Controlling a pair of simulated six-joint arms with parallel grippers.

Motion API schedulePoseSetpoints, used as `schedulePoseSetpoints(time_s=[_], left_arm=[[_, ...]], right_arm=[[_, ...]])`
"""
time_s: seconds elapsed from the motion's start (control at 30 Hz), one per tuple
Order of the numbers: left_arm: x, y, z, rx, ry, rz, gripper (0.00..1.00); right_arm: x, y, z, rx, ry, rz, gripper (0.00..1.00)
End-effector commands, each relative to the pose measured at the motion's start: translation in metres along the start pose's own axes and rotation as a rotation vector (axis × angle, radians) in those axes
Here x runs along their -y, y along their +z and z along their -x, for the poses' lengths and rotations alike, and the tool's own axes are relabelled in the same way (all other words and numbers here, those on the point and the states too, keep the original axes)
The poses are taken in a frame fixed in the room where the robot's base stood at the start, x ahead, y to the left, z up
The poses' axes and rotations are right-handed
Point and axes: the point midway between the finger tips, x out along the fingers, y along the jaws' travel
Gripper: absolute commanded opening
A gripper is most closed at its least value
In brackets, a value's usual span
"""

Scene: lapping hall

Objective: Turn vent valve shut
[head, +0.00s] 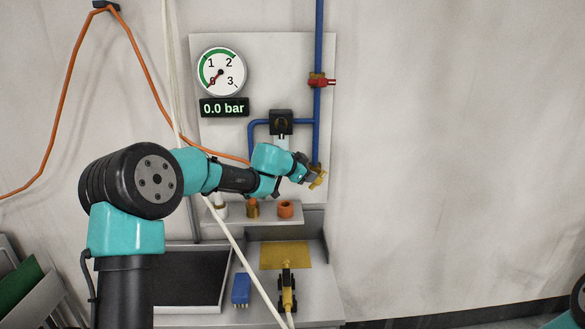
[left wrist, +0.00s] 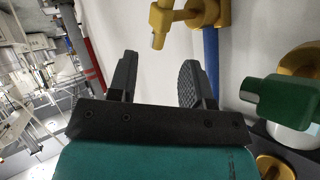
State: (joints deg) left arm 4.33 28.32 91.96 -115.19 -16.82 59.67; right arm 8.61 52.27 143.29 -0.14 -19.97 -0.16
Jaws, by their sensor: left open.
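My left gripper (head: 303,174) is at the low end of the blue pipe, beside a yellow valve (head: 319,180). In the left wrist view the gripper (left wrist: 158,80) is open, with nothing between its fingers. A yellow valve (left wrist: 203,12) with a stubby lever is just beyond the fingertips, apart from them, on the blue pipe (left wrist: 210,62). To the right is a green handle (left wrist: 280,99) on a yellow fitting. I cannot tell which of these is the vent valve. A red-handled valve (head: 320,80) sits higher on the pipe. My right gripper is out of view.
The gauge (head: 221,71) and display (head: 224,107) read about zero, 0.0 bar. A black box (head: 281,122) sits on the pipework. Below are an orange cup (head: 285,209), a blue block (head: 240,288) and a yellow-black tool (head: 287,290). An orange hose (head: 65,75) hangs left. The right wall is clear.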

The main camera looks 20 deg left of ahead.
Motion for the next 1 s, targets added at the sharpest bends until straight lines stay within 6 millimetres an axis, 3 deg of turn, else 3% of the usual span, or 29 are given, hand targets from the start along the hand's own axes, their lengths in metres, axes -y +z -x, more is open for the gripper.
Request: schedulePoseSetpoints(time_s=[0.2, 0.4, 0.6, 1.0], left_arm=[[0.001, -0.001, 0.040, -0.001, -0.002, 0.000, 0.45], [0.001, 0.000, 0.066, -0.001, -0.002, 0.001, 0.45], [-0.001, 0.000, 0.073, 0.000, 0.001, 0.000, 0.45], [0.002, -0.005, 0.070, -0.008, -0.016, 0.025, 0.45]], right_arm=[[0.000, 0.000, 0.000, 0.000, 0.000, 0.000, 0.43], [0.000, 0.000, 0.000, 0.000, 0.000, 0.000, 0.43], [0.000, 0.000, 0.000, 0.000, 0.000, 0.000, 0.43], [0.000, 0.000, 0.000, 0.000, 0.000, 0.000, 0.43]])
